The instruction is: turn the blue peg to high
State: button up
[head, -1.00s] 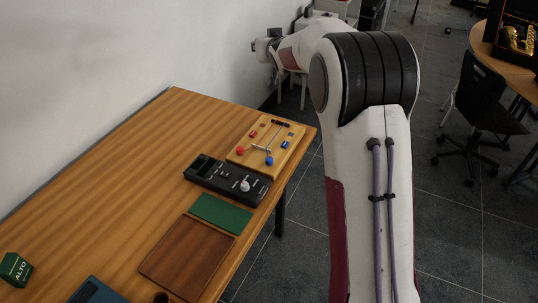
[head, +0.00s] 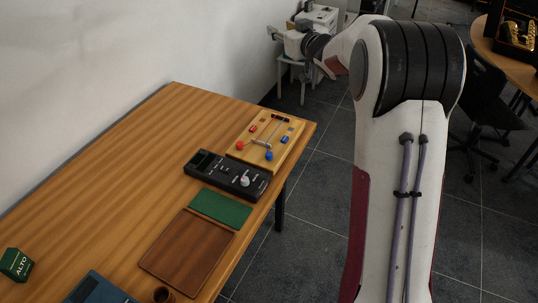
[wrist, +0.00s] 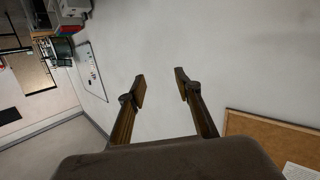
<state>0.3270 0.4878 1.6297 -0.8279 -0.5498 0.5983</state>
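A wooden board (head: 285,156) lies near the far right corner of the table. The blue peg (head: 269,155) has a round blue head and stands near the board's front right edge. A red peg (head: 240,145) stands at its front left, and a metal bar lies between the two. Labels for high or low are too small to read. My gripper (wrist: 160,84) is open and empty in the wrist view, its fingers apart before a bare wall. In the head view my gripper (head: 273,33) is beyond the table, well away from the board.
A black device with a white knob (head: 245,181) sits just in front of the board. Nearer are a green mat (head: 221,207), a brown tray (head: 187,253), a blue case (head: 97,290) and a green ALTO box (head: 15,264). The table's left half is mostly clear.

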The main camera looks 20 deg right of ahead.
jog(key=s+a+f+n+g+y, duration=0.1)
jog(key=s+a+n+y, duration=0.15)
jog(key=s+y, duration=0.45)
jog(key=s+a+f+n+g+y, duration=0.1)
jog(key=s+n+y, duration=0.25)
jog(key=s, duration=0.75)
send_near(269, 153)
jog(key=x, duration=0.2)
jog(key=shift+f, duration=0.2)
jog(key=shift+a, duration=0.15)
jog(key=shift+x, duration=3.85)
jog(key=shift+f, duration=0.15)
grip_shut()
